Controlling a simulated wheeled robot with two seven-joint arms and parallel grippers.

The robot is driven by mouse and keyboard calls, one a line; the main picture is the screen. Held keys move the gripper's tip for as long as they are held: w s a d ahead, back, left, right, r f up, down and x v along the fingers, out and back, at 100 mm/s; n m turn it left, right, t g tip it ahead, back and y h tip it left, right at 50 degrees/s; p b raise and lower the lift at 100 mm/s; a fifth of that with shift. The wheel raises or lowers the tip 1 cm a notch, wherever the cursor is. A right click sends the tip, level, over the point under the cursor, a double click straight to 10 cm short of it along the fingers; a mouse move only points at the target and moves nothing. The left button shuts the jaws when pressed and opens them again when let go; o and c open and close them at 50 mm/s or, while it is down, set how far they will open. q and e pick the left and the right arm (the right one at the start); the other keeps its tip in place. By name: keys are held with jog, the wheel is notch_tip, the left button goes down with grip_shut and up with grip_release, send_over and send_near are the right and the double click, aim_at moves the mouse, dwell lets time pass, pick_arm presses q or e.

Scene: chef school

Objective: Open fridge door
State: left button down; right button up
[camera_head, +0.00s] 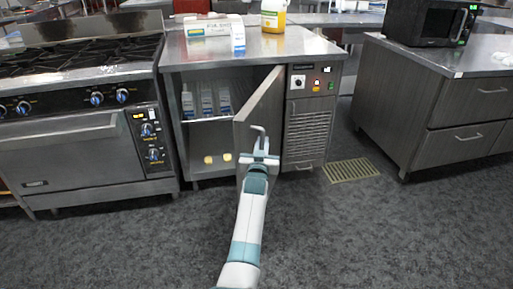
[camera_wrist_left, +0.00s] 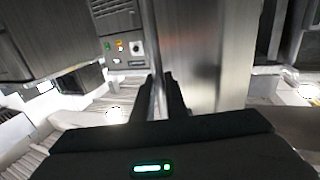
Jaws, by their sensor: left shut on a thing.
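The small undercounter fridge (camera_head: 308,125) stands in the middle of the head view, below a steel worktop. Its door (camera_head: 262,108) is partly open and swung out toward me, hinged on the right beside the control panel. My left gripper (camera_head: 259,154) is at the door's handle (camera_head: 259,130), near the free edge, and is shut on it. In the left wrist view the gripper's dark fingers (camera_wrist_left: 165,97) close beside the steel door (camera_wrist_left: 205,50). The grip itself is partly hidden. My right gripper is in neither view.
Inside the fridge are bottles or cartons (camera_head: 206,100) on a shelf and two yellow items (camera_head: 217,158) below. A stove with oven (camera_head: 75,150) stands left, a drawer cabinet (camera_head: 440,110) right. The grey floor (camera_head: 330,235) in front is clear.

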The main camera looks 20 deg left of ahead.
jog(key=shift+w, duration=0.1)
pick_arm(q)
jog(key=c, duration=2)
grip_release()
jog(key=shift+c, duration=0.2)
